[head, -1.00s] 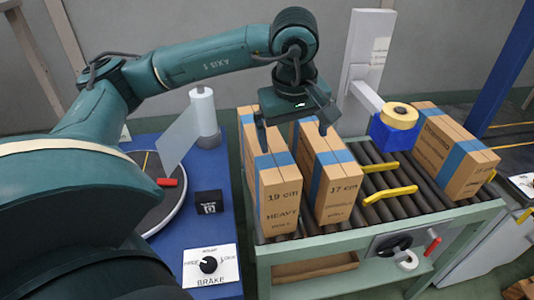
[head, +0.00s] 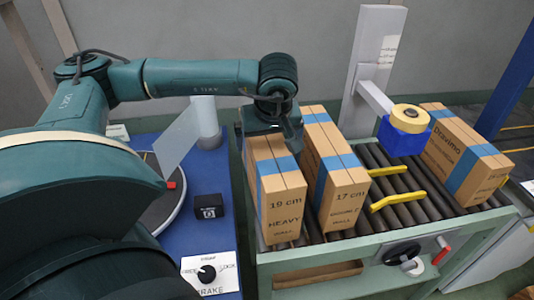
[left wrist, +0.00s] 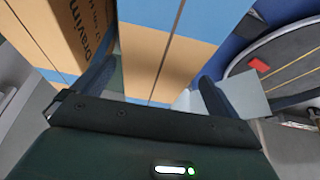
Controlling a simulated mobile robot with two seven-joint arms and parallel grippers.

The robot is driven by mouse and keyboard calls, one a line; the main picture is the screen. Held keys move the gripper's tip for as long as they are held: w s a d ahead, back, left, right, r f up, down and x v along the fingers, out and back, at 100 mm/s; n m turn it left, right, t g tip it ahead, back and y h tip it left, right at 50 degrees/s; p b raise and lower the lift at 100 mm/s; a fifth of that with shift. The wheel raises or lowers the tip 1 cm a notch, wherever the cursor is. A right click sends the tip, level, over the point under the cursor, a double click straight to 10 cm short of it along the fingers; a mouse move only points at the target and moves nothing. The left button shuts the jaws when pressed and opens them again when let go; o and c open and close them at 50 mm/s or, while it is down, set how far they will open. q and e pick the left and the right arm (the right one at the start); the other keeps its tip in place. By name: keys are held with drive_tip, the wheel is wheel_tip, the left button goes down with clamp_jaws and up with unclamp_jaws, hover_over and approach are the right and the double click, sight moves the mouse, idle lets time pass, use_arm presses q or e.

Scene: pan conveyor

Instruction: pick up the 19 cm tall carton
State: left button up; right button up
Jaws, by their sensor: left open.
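The 19 cm carton (head: 285,215) is a brown box with a blue tape band, marked "19 cm HEAVY". It stands upright at the left end of the roller conveyor. My left gripper (head: 270,146) is open over the far end of its top. In the left wrist view the carton (left wrist: 165,50) lies between the two spread fingers of the gripper (left wrist: 152,78); I cannot tell whether either finger touches it. The far lower part of the carton is hidden. My right gripper is not in view.
The 17 cm carton (head: 343,203) stands close on the right, with a narrow gap. Another carton (head: 465,155) lies farther right. Yellow bars (head: 397,201) and a blue tape dispenser (head: 403,135) sit between them. A blue table (head: 225,238) with a brake dial (head: 207,273) is at left.

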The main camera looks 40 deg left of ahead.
use_arm(q)
drive_tip(key=x, duration=0.4)
drive_tip(key=shift+w+d+f, duration=0.1)
drive_tip(key=shift+f, duration=0.05)
drive_tip(key=shift+c, duration=0.2)
drive_tip(key=shift+w, duration=0.1)
drive_tip(key=c, duration=2)
